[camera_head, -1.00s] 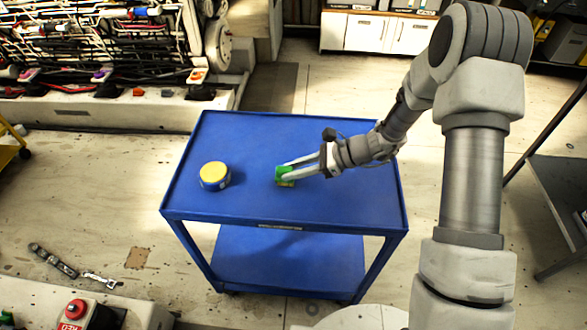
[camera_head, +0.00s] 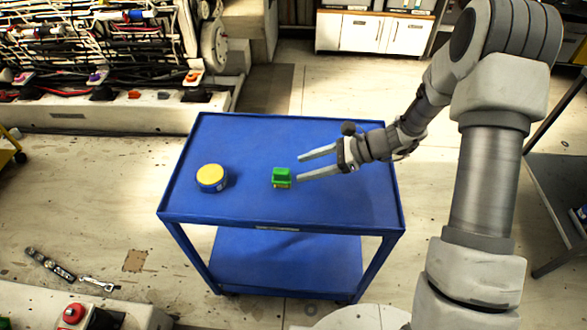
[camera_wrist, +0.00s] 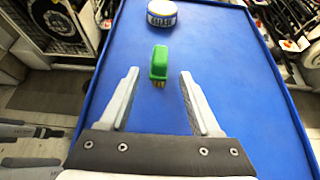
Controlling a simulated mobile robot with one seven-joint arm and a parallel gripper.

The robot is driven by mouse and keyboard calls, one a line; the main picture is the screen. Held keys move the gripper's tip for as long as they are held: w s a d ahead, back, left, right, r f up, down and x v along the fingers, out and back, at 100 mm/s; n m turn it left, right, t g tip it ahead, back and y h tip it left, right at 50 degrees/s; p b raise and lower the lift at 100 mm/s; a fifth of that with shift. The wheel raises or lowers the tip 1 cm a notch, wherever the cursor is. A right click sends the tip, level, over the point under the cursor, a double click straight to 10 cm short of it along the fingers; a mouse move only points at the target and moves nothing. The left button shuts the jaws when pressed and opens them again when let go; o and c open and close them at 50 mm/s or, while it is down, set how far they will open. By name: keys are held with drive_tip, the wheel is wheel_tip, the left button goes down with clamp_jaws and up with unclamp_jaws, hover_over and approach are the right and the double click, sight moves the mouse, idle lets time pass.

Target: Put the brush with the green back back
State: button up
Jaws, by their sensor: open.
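The brush with the green back (camera_head: 282,177) stands on the top of the blue cart (camera_head: 240,135), near its middle. Its green back is up and a yellowish-brown part shows beneath. In the wrist view the brush (camera_wrist: 159,65) is just beyond the fingertips, in line with the gap between them. My gripper (camera_head: 308,166) is open and empty, to the right of the brush and apart from it. In the wrist view the two fingers of my gripper (camera_wrist: 159,73) are spread wide.
A round tin with a yellow lid (camera_head: 211,178) stands on the cart left of the brush. A cable rack (camera_head: 90,50) is at the back left and white cabinets (camera_head: 375,32) at the back. The cart's right and rear top is clear. Tools (camera_head: 50,264) lie on the floor.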

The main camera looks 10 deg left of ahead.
drive_tip(key=s+v, duration=0.1)
drive_tip(key=v, duration=1.1)
drive_tip(key=s+d+r+n+t+h+p, duration=0.1)
drive_tip(key=s+d+r+n+t+h, duration=0.2)
drive_tip(key=s+r+n+h, duration=0.3)
drive_tip(key=s+d+r+n+t+h+p, duration=0.2)
drive_tip(key=s+r+n+h, duration=0.4)
drive_tip(key=s+r+n, duration=0.5)
drive_tip(key=shift+s+d+r+t+p, duration=0.3)
drive_tip(key=shift+s+d+r+t, duration=0.45)
drive_tip(key=shift+s+r, duration=1.3)
drive_tip(key=shift+w+d+r, duration=0.15)
drive_tip(key=shift+w+r, duration=0.3)
drive_tip(key=shift+c, duration=1.1)
drive_tip(key=shift+n, duration=0.3)
